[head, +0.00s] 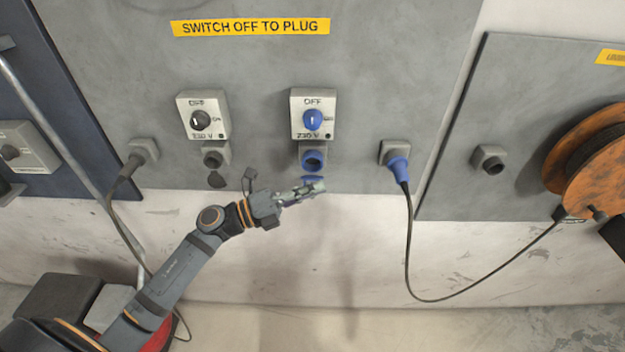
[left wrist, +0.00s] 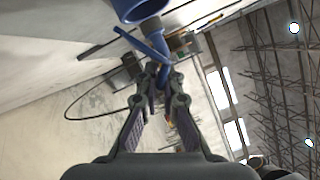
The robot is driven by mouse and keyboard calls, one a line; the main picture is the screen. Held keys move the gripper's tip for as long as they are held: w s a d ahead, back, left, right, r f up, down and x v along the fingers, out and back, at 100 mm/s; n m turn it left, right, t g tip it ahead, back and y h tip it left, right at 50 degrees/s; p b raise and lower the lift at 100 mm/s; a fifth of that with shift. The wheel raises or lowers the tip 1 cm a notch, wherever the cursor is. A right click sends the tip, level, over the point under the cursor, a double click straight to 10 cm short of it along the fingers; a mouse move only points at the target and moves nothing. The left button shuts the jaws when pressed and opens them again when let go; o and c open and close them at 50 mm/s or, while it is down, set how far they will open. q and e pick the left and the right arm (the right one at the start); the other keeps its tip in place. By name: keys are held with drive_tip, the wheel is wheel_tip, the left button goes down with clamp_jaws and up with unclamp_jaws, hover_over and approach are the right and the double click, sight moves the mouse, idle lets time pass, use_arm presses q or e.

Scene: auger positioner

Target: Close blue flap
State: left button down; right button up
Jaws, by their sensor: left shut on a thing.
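The blue socket (head: 313,159) sits on the grey panel under a switch box with a blue knob. Its blue flap (head: 313,179) hangs open below the socket mouth. My left gripper (head: 318,187) reaches in from the lower left, and its fingertips are at the flap. In the left wrist view the fingers (left wrist: 161,76) come together on the lower end of the blue flap (left wrist: 142,45), just under the round socket rim (left wrist: 138,10). The gripper is shut on the flap. My right gripper does not show.
A switch box (head: 203,115) with a black knob and a black socket (head: 214,157) are to the left. A blue plug (head: 398,168) with a hanging cable is to the right. An orange cable reel (head: 595,160) is at the far right. The wall below is clear.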

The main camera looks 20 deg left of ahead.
sight(313, 178)
use_arm(q)
drive_tip(key=r+n+y+p, duration=0.1)
drive_tip(key=n+p, duration=0.1)
drive_tip(key=p, duration=0.3)
drive_tip(key=w+r+n+g+p, duration=0.1)
drive_tip(key=r+n+p, duration=0.1)
drive_tip(key=p, duration=0.3)
drive_tip(key=w+r+n+y+p, duration=0.1)
drive_tip(key=n+p, duration=0.2)
drive_tip(key=p, duration=0.2)
drive_tip(key=shift+w+a+r+n+g+y+p, duration=0.1)
drive_tip(key=shift+a+r+n+g+y+p, duration=0.1)
drive_tip(key=shift+a+n+g+y+p, duration=0.15)
drive_tip(key=shift+w+f+n+g, duration=0.1)
drive_tip(key=shift+w+n+g, duration=0.15)
drive_tip(key=shift+n, duration=0.1)
drive_tip(key=shift+w+a+f+n+g+b, duration=0.15)
drive_tip(key=shift+w+n+g+b, duration=0.15)
drive_tip(key=shift+n+b, duration=0.45)
drive_tip(key=shift+w+r+n+y+b, duration=0.25)
drive_tip(key=shift+r+n+b, duration=0.1)
drive_tip(key=shift+b, duration=0.45)
